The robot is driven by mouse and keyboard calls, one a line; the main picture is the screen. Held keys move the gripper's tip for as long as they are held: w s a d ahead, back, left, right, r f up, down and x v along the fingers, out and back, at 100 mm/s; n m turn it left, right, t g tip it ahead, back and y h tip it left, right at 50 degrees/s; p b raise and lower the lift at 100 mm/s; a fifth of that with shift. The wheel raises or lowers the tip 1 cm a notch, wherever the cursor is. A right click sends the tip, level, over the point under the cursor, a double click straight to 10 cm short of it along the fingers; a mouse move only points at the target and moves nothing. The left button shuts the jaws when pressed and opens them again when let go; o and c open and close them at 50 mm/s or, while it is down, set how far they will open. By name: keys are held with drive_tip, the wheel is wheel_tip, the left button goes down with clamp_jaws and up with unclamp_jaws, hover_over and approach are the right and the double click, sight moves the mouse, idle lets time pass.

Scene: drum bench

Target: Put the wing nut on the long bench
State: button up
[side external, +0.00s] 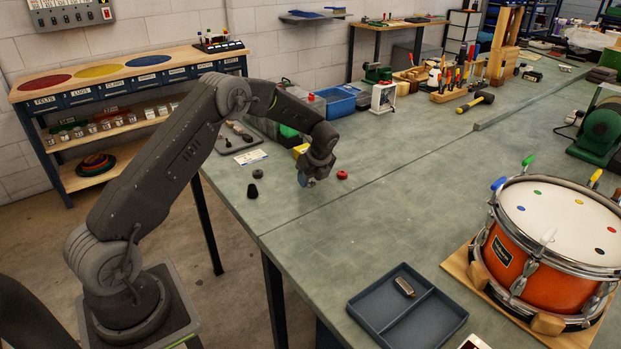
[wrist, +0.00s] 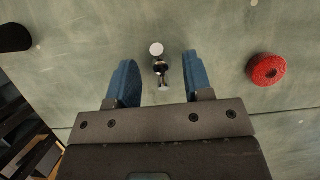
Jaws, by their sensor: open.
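In the wrist view a small shiny metal piece (wrist: 161,67), which looks like the wing nut, lies on the green bench top between my two blue fingertips. It has a pale round lobe at its far end. My gripper (wrist: 156,78) is open, with a gap on both sides of the piece. In the side view my gripper (side external: 307,181) is low over the green-topped bench at the left, and the metal piece cannot be made out there.
A red knob (side external: 342,174) sits just right of my gripper, also in the wrist view (wrist: 266,70). A black cone (side external: 252,191) and a dark disc (side external: 258,174) stand left. A divided tray (side external: 370,318) and drum (side external: 540,250) stand on the long bench, with clear surface behind the tray.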

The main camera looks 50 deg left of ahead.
drive_tip(key=s+d+r+n+t, duration=0.1)
drive_tip(key=s+d+r, duration=0.1)
drive_tip(key=d+r, duration=0.35)
drive_tip(key=s+d+r+n+h, duration=0.1)
drive_tip(key=s+d+r+n, duration=0.1)
drive_tip(key=r, duration=0.6)
drive_tip(key=s+d+r+n+t, duration=0.1)
drive_tip(key=s+d+r, duration=0.15)
drive_tip(key=r, duration=0.45)
drive_tip(key=s+d+r+n+t+h, duration=0.1)
drive_tip(key=s+d+r+n, duration=0.5)
drive_tip(key=s, duration=0.3)
drive_tip(key=s+d+f+n+t+h, duration=0.1)
drive_tip(key=s+d+n, duration=0.3)
drive_tip(key=s, duration=0.4)
drive_tip(key=s+d+f+n+t+h, duration=0.1)
drive_tip(key=s+d+n, duration=0.3)
drive_tip(key=s, duration=0.5)
drive_tip(key=shift+t, duration=0.3)
